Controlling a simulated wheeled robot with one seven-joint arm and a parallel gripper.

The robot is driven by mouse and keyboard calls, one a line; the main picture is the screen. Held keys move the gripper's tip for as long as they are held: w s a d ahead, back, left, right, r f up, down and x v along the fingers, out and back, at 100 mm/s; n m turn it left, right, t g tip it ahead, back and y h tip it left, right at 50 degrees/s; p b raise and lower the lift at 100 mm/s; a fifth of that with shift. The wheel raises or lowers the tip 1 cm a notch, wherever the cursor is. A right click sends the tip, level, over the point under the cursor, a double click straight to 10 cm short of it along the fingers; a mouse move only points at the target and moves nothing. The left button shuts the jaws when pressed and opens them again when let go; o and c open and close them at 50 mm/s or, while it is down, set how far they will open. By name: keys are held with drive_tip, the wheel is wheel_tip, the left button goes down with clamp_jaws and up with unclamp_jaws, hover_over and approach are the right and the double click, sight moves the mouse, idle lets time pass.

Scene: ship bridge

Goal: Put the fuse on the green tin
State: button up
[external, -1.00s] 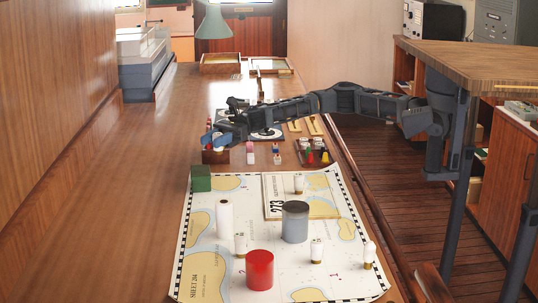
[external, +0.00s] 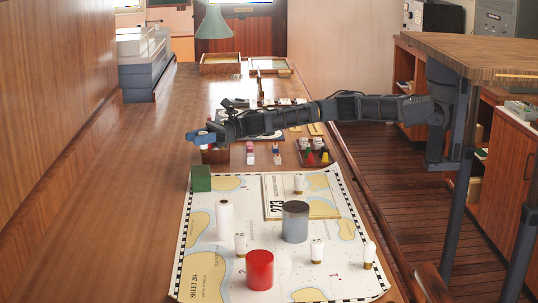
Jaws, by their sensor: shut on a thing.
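The green tin (external: 201,178) is a small dark green block shape at the far left corner of the chart. My gripper (external: 204,140), with blue fingers, is at the left end of my outstretched arm, beyond and above the green tin and apart from it. It is shut on a small pale thing, apparently the fuse (external: 205,148), mostly hidden by the fingers. Similar white fuses with brass ends stand on the chart, one near the front (external: 317,252) and one at the right (external: 369,256).
A red tin (external: 260,270), a grey tin (external: 295,223) and a white cylinder (external: 224,219) stand on the chart (external: 205,265). A brown holder (external: 216,157) is beside my gripper. A dark tray (external: 316,155) holds coloured pieces. The desk's left side is clear.

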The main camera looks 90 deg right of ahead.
drive_tip(key=shift+w+a+f, duration=0.65)
drive_tip(key=shift+a+f, duration=0.1)
drive_tip(key=shift+a, duration=0.15)
drive_tip(key=shift+f, duration=1.9)
drive_tip(key=shift+f, duration=0.1)
drive_tip(key=o, duration=1)
drive_tip(key=shift+o, duration=0.2)
drive_tip(key=shift+r, duration=0.25)
drive_tip(key=v, duration=1.2)
drive_tip(key=shift+f, duration=0.15)
